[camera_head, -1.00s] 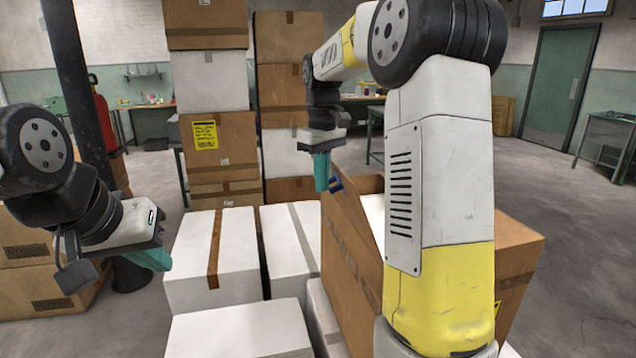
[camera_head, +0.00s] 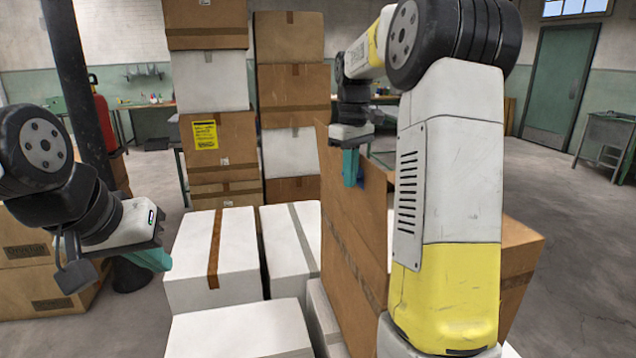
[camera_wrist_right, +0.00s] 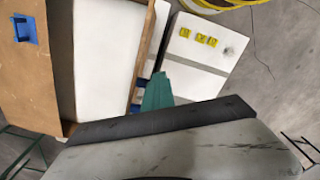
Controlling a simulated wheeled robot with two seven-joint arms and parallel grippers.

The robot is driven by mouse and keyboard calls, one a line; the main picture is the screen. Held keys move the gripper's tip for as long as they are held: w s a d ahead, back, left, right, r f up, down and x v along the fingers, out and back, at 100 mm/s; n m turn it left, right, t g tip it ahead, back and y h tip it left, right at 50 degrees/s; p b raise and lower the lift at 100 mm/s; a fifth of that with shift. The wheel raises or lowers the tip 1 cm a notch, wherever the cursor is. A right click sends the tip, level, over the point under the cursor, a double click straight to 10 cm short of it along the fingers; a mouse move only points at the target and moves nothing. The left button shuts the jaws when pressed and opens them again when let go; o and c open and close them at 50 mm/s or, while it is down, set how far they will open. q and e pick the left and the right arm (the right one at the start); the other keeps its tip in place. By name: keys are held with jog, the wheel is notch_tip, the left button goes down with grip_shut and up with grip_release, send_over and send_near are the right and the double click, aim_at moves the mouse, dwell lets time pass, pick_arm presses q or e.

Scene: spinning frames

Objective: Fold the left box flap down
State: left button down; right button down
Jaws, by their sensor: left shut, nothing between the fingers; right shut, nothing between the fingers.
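The brown cardboard box (camera_head: 345,285) stands at the centre right, partly hidden behind my right arm. Its left flap (camera_head: 334,185) stands up steeply along the box's left side. In the right wrist view the flap (camera_wrist_right: 150,45) shows nearly edge-on as a narrow brown strip. My right gripper (camera_head: 351,168) is shut and empty, with its green fingers overlapping the outer face of the flap near its top. In the right wrist view its fingers (camera_wrist_right: 157,92) are close beside the strip; contact is unclear. My left gripper (camera_head: 152,259) is shut and empty at the left, away from the box.
White boxes (camera_head: 238,240) with tape stand left of the brown box. In the right wrist view, a brown panel with a blue patch (camera_wrist_right: 25,28) lies across the white area from the flap. Stacked boxes (camera_head: 293,95) rise behind. A dark post (camera_head: 80,80) stands at left.

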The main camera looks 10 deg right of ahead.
jog(key=shift+d, duration=0.15)
jog(key=shift+w+d+r, duration=0.1)
jog(key=shift+d+r, duration=0.1)
jog(key=shift+d, duration=1.25)
jog(key=shift+d+r, duration=0.2)
jog(key=shift+d, duration=1.25)
jog(key=d+f, duration=0.1)
jog(key=d, duration=0.5)
jog(key=shift+w+d, duration=0.1)
jog(key=d+f, duration=0.2)
jog(key=d, duration=0.4)
jog(key=shift+w+f, duration=0.15)
jog(key=shift+f, duration=0.25)
